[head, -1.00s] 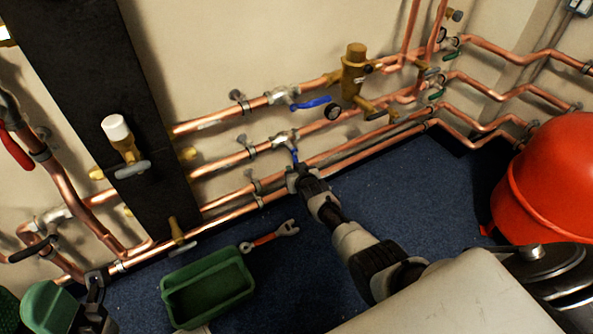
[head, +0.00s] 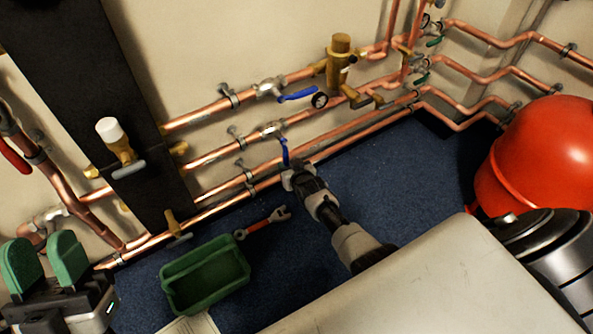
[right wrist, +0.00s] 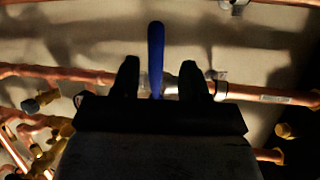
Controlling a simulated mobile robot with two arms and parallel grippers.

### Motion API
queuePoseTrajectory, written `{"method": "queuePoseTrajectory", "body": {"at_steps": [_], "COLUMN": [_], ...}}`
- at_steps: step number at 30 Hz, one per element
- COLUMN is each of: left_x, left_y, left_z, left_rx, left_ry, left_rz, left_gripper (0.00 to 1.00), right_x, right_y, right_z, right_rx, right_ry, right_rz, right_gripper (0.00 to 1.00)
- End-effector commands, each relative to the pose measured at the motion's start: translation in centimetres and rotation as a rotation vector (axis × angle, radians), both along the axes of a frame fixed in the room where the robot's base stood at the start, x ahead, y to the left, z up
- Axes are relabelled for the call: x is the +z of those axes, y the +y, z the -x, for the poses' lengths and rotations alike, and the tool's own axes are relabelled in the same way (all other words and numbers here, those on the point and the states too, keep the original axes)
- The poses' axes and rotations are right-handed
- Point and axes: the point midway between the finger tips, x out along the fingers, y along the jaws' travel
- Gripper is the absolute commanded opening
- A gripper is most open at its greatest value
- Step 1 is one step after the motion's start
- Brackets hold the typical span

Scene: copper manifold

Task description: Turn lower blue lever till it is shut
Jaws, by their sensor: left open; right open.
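The lower blue lever (head: 285,151) hangs down from its valve (head: 271,130) on the second copper pipe, crosswise to the pipe. In the right wrist view the lever (right wrist: 156,50) stands upright in the picture, between my dark fingers and reaching past their tips, with a gap on each side. My right gripper (head: 291,177) is open just below the lever's free end in the head view; its fingers are hard to make out there. My left gripper (head: 44,262), with green fingers, is open and empty at the lower left, far from the lever.
An upper blue lever (head: 298,94) sits on the pipe above, slanting nearly along it. A green bin (head: 205,275) and a red-handled wrench (head: 262,222) lie on the blue floor. A red tank (head: 545,155) stands at the right. Floor right of my right gripper is clear.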

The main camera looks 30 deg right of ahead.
Motion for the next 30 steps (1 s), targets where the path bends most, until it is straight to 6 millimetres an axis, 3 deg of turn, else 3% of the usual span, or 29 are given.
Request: {"method": "queuePoseTrajectory", "body": {"at_steps": [9, 18, 30], "left_x": [-2.9, -6.6, -8.4], "left_y": [-0.3, 0.0, 0.2], "left_z": [-3.4, -4.9, -5.1], "left_rx": [0.019, 0.036, 0.042], "left_ry": [0.364, 0.671, 0.803], "left_rz": [-0.109, -0.193, -0.228], "left_gripper": [0.43, 0.43, 0.43], "right_x": [1.2, 2.0, 2.2], "right_y": [0.3, 0.5, 0.6], "right_z": [2.4, 4.5, 5.3], "right_rx": [0.0, 0.0, 0.0], "right_ry": [0.002, 0.001, 0.001], "right_rz": [-0.001, -0.002, -0.002], "right_gripper": [0.45, 0.45, 0.45]}}
